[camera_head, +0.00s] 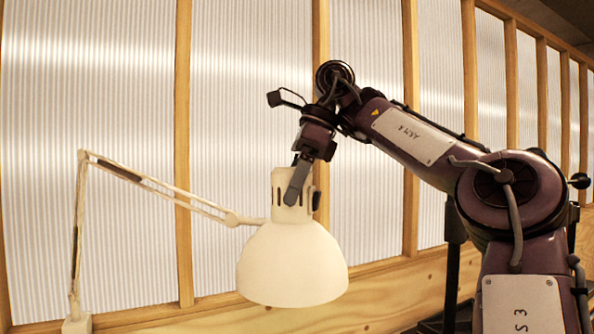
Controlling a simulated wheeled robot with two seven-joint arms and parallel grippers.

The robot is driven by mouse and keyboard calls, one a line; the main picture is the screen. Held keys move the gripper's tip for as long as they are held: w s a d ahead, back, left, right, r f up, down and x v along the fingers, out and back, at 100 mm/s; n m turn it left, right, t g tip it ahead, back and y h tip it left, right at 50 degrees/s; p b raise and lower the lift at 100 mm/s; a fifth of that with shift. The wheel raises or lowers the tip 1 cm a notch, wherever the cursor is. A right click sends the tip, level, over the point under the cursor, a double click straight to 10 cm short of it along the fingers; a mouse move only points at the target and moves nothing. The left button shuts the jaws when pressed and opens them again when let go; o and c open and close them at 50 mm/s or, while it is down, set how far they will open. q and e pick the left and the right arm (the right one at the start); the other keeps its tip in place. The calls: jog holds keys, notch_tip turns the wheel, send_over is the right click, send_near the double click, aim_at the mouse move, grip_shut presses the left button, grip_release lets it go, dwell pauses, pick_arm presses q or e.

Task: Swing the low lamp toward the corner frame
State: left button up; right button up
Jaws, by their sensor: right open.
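A cream jointed lamp stands at the left. Its dome shade (292,266) hangs low in the middle of the view, opening downward. Its arm (160,187) runs from the shade to an elbow at the upper left and down to a small base (77,324) at the bottom edge. My right gripper (303,192) comes down from above onto the narrow neck on top of the shade. One finger lies in front of the neck and the other is mostly hidden behind it. The gripper is open around the neck. I cannot tell whether it touches. My left gripper is not in view.
A wall of ribbed translucent panels between wooden posts (183,150) stands behind the lamp. A wooden rail (375,295) runs along its foot. My right arm fills the right side. The space left of the shade, under the lamp's arm, looks free.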

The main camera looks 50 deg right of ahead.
jog(key=p+v, duration=0.1)
jog(key=v, duration=0.3)
jog(key=shift+w+d+r+p, duration=0.15)
jog(key=shift+r+p, duration=0.25)
jog(key=shift+v, duration=0.9)
jog(key=shift+f, duration=0.1)
